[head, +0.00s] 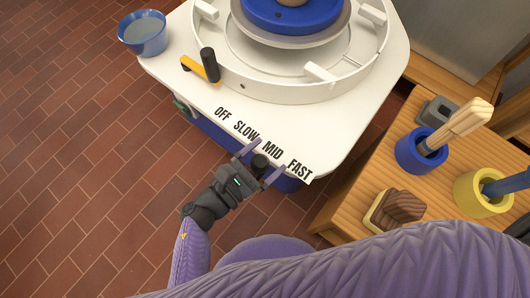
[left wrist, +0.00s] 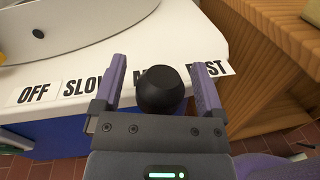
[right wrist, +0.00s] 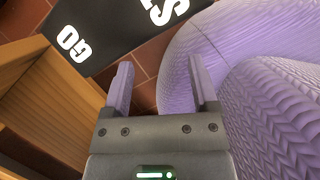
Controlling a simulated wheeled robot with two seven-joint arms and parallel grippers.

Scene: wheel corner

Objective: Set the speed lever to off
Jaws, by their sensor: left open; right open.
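The speed lever's black knob (head: 259,162) stands at the front edge of the white wheel table, beside the MID label (head: 272,150) and short of FAST (head: 299,170). The OFF label (head: 222,114) is at the left end of the row, then SLOW. My left gripper (head: 267,157) is open with its fingers on either side of the knob. In the left wrist view the knob (left wrist: 162,88) sits between the fingers with gaps on both sides; the lever's stem is hidden. My right gripper (right wrist: 160,68) is open and empty, away from the lever.
A blue water bowl (head: 143,33) and a yellow lever with a black handle (head: 209,65) are on the wheel table.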

